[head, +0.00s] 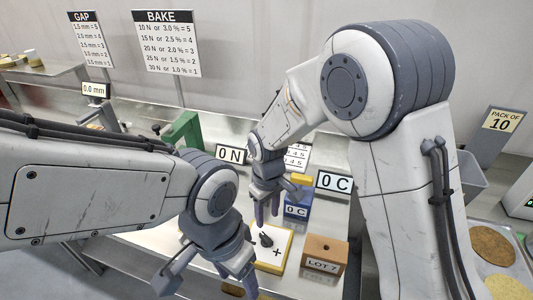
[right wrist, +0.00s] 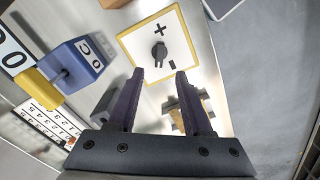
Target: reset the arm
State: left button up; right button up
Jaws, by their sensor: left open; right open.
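My right gripper (head: 266,215) is open and empty, pointing down above the worktable near a yellow-bordered white plate (head: 289,238). A black knob (head: 266,240) sits on that plate between plus and minus marks. In the right wrist view, the open fingers (right wrist: 161,76) frame the lower edge of the plate (right wrist: 190,52), with the knob (right wrist: 159,53) beyond the fingertips; I see no contact. My left gripper (head: 206,279) is open and empty, low at the table's front edge. My arms hide much of the table.
A blue box (head: 297,211) marked 0 C and a brown LOT 7 box (head: 325,257) stand right of the right gripper. Signs 0 N (head: 231,154) and 0 C (head: 333,182) stand behind. A green stand (head: 184,131) is further back. Brown discs (head: 492,246) lie at far right.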

pick_arm(q)
notch_tip(320, 180, down, 2)
jog(key=shift+f+b, duration=0.15)
jog(key=shift+b, duration=0.95)
pick_arm(e)
jog(key=s+d+r, duration=0.2)
jog(key=s+r, duration=0.2)
jog(key=s, duration=0.6)
jog(key=s+d+r+m+y, duration=0.1)
jog(key=s+r, duration=0.3)
jog(key=s, duration=0.7)
jog(key=shift+d, duration=0.6)
